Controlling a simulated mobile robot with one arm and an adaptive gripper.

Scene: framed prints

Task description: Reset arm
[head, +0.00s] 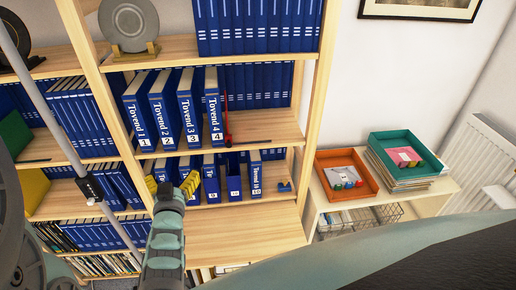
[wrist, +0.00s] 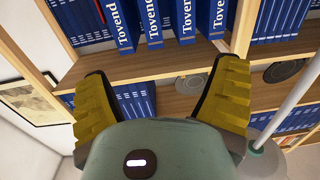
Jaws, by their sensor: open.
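My gripper (head: 172,186) has yellow padded fingers, spread apart with nothing between them. In the head view it is in front of the shelf that holds the lower row of blue books, at the lower left of the bookcase. In the wrist view my gripper (wrist: 160,105) shows both fingers wide apart, with the wooden shelf edge (wrist: 180,100) beyond them. Blue Tovend volumes (head: 137,113), numbered 1 to 4, stand on the shelf above my gripper. I cannot tell whether my fingers touch any book.
The wooden bookcase (head: 318,75) is close around my gripper. An orange tray (head: 329,196) and a teal tray (head: 376,145) sit on a low cabinet to the right. A red bookend (head: 227,125) stands beside volume 4. A radiator (head: 490,150) is at the far right.

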